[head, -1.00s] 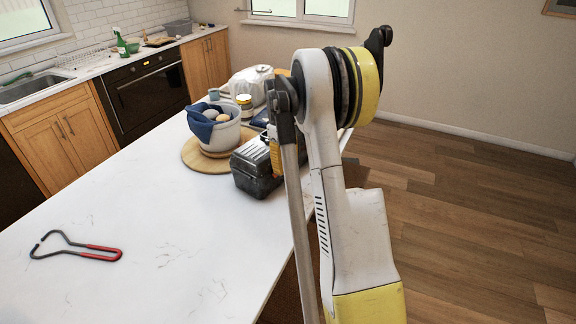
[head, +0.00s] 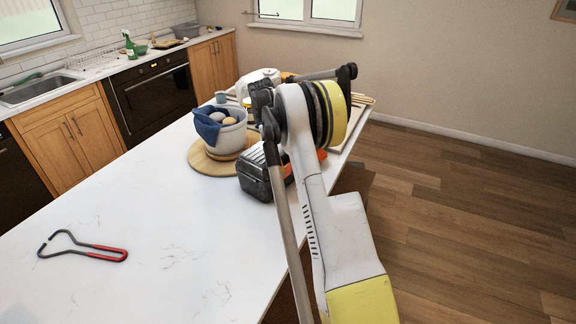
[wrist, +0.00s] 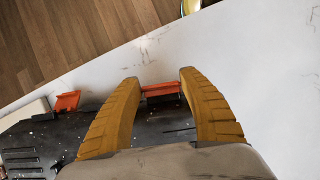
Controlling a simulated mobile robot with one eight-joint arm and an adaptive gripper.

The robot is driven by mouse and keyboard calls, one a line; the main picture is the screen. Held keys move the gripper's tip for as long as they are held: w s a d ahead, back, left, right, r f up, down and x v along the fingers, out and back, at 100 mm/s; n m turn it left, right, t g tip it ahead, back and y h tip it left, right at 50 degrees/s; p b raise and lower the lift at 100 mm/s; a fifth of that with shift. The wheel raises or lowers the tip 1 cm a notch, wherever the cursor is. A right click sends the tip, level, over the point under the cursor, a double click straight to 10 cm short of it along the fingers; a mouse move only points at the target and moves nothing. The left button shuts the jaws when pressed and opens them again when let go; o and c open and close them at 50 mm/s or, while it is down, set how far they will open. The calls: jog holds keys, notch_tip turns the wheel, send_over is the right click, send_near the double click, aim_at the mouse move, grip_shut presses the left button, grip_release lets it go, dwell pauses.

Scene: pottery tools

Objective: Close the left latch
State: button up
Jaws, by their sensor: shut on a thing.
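A dark toolbox (head: 254,177) stands near the right edge of the white counter in the head view, partly behind my arm. Its dark speckled lid (wrist: 160,122) fills the lower left of the wrist view. Two orange latches show along its edge there: one at the left (wrist: 67,101), sticking up and apart from my fingers, and one in the middle (wrist: 161,90). My gripper (wrist: 159,78) has its yellow fingers on both sides of the middle latch, shut on it. My arm hides the gripper in the head view. I cannot tell whether either latch is fastened.
A pot (head: 228,135) with a blue cloth stands on a round wooden board (head: 200,164) left of the toolbox. A red-handled tool (head: 105,252) lies at the front left. The counter (head: 170,235) between is clear.

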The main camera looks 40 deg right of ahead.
jog(key=o, duration=1)
jog(key=shift+f, duration=0.1)
jog(key=shift+o, duration=0.2)
jog(key=v, duration=1.2)
jog(key=shift+a, duration=0.1)
